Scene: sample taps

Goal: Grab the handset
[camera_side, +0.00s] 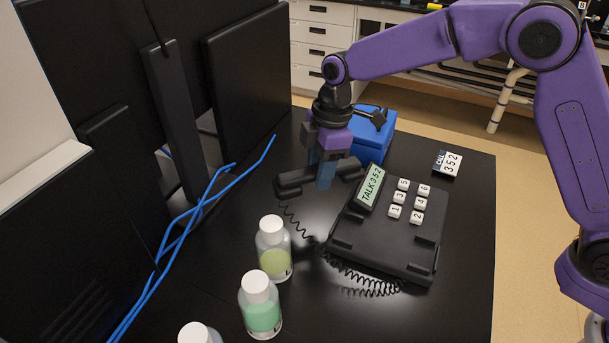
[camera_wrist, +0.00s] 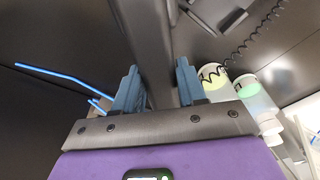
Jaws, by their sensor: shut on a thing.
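The black handset (camera_side: 293,183) is off the phone base, above the dark table, in the side view. My gripper (camera_side: 325,177) is shut on the middle of its bar from above. In the wrist view the handset bar (camera_wrist: 152,45) runs between the two blue fingers of my gripper (camera_wrist: 157,88). The black phone base (camera_side: 385,245) lies to the right, its cradle empty, with white number keys and a green display reading "TALK 352". A coiled black cord (camera_side: 350,272) hangs from the handset and curls to the base.
Bottles with white caps (camera_side: 273,250) stand in front, left of the phone base. A blue box (camera_side: 372,140) sits behind my gripper. Blue cables (camera_side: 190,225) and black monitors (camera_side: 250,85) are on the left.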

